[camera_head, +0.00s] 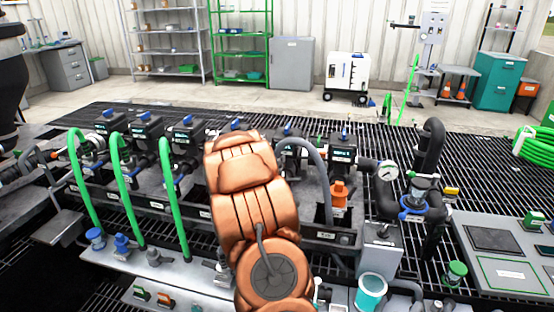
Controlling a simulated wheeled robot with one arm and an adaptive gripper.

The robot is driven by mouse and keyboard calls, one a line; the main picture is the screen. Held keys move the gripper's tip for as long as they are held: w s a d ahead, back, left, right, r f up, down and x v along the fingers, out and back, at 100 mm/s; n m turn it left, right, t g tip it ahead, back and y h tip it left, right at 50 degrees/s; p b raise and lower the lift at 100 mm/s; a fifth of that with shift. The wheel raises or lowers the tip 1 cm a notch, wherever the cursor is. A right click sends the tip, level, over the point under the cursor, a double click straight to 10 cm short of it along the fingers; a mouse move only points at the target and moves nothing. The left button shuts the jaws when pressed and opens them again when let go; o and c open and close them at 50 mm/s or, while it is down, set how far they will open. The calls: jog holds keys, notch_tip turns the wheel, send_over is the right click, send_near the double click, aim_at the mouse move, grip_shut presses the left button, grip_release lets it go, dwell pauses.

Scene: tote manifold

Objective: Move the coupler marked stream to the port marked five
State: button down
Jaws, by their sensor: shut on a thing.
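My copper-coloured arm stands in the middle of the head view, and my gripper is hidden behind it. Three green hoses, at the left (82,185), beside it (124,190) and near the arm (170,190), arch from the manifold ports to the front ledge (135,262). A grey hose (318,160) arches down right of my arm. An orange fitting (340,194) sits below a right-hand port block (341,154). The port and coupler markings are too small to read, so I cannot tell which are stream or five. Part of the manifold is hidden behind my arm.
A pressure gauge (388,171) and black pipes (430,150) stand at the right of the manifold. A teal cup (370,290) and a grey box (380,245) are at front right. A flat panel (505,245) lies far right. Shelves and cabinets line the back wall.

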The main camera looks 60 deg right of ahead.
jog(key=shift+f+b, duration=0.65)
jog(key=shift+f, duration=1)
jog(key=c, duration=0.8)
grip_release()
jog(key=shift+v, duration=3.75)
